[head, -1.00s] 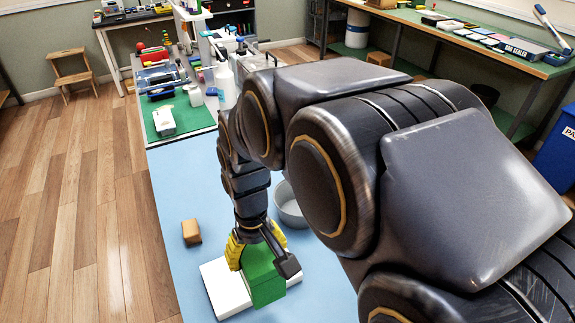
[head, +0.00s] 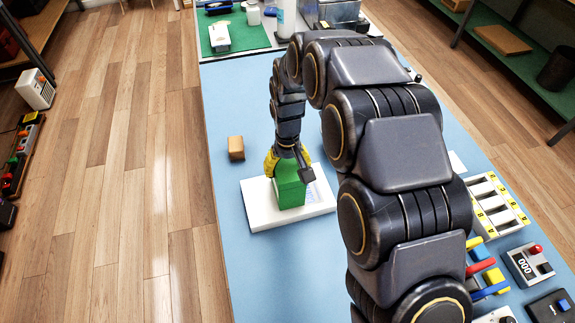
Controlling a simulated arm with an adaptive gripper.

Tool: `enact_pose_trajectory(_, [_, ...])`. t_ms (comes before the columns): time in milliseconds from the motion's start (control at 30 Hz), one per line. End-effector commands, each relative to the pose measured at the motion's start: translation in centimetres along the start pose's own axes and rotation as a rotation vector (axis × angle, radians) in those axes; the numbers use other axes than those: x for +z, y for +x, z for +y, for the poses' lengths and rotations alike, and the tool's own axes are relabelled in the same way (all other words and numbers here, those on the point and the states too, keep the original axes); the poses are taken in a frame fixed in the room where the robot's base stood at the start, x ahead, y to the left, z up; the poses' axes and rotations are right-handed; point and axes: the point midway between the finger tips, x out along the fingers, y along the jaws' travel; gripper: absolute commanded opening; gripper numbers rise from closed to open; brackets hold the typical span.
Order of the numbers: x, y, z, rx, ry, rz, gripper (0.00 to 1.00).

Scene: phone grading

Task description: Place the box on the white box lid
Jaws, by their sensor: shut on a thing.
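The green box (head: 291,195) stands upright over the white box lid (head: 262,215), near the lid's middle. My gripper (head: 287,163), with yellow fingers, points down and is shut on the top of the green box. The box's lower edge appears to touch the lid, though a small gap cannot be ruled out. The lid lies flat on the blue table mat (head: 235,270). The far finger and the back of the box are partly hidden.
A small brown block (head: 236,148) lies on the mat behind the lid. A white tray with slots (head: 496,207) and a counter device (head: 528,265) are at the right. My arm covers the mat right of the lid. The mat's left side is clear.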

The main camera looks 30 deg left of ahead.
Motion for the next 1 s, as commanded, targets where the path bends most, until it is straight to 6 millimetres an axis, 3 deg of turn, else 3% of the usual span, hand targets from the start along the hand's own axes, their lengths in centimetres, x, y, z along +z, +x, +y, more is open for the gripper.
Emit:
enact_pose_trajectory(333, [0.0, 0.4, 0.0, 0.000, 0.000, -0.001, 0.33])
enact_pose_trajectory(367, [0.0, 0.5, 0.0, 0.000, 0.000, -0.001, 0.70])
enact_pose_trajectory(433, [0.0, 0.4, 0.0, 0.000, 0.000, 0.000, 1.00])
enact_pose_trajectory(767, [0.0, 0.3, 0.0, 0.000, 0.000, 0.001, 1.00])
enact_pose_trajectory(1000, [0.0, -2.9, 0.0, 0.000, 0.001, 0.002, 1.00])
